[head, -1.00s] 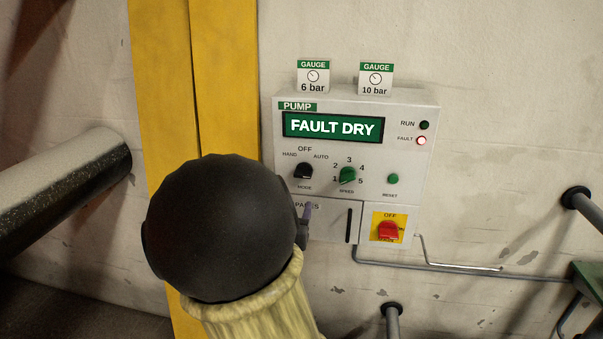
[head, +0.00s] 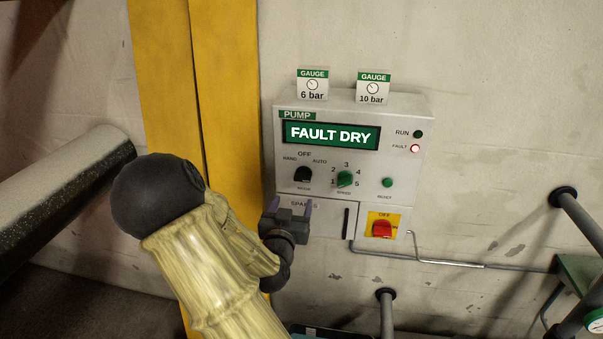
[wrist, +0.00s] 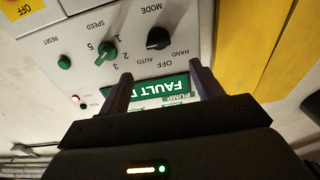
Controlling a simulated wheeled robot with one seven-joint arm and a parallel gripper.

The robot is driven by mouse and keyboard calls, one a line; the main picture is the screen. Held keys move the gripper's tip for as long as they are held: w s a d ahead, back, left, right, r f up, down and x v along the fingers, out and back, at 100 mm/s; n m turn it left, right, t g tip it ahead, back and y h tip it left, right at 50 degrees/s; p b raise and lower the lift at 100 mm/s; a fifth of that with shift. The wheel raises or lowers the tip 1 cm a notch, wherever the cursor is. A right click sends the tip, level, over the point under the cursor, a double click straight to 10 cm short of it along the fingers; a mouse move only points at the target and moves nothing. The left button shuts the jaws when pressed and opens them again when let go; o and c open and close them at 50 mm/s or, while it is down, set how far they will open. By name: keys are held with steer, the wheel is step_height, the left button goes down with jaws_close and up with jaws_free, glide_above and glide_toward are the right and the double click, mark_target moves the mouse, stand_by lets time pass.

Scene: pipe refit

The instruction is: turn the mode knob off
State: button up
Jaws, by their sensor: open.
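The black mode knob (head: 303,175) is on the front of the grey pump panel (head: 410,165), below and left of the display. HAND, OFF and AUTO are printed around it; I cannot tell for sure which mark it points to. My gripper (head: 292,205) is open and empty, just below the knob in the head view, in front of the SPARES door. In the wrist view, which shows the panel upside down, the knob (wrist: 158,38) lies beyond the fingertips (wrist: 160,72), between their lines and apart from them.
The green speed knob (head: 345,179) is right of the mode knob, with the green reset button (head: 387,183) farther right. A red switch (head: 382,229) on a yellow plate is below. The display (head: 330,135) reads FAULT DRY and the fault lamp (head: 415,148) is lit.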

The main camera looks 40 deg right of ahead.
mark_target(302, 181)
steer(key=p+x, duration=0.2)
steer(key=x, duration=0.4)
steer(key=p+x, duration=0.2)
steer(key=x, duration=0.4)
steer(key=shift+s+f+p, duration=0.1)
steer(key=shift+f+p, duration=0.15)
steer(key=shift+p, duration=0.05)
steer(key=shift+c, duration=0.4)
steer(key=c, duration=0.9)
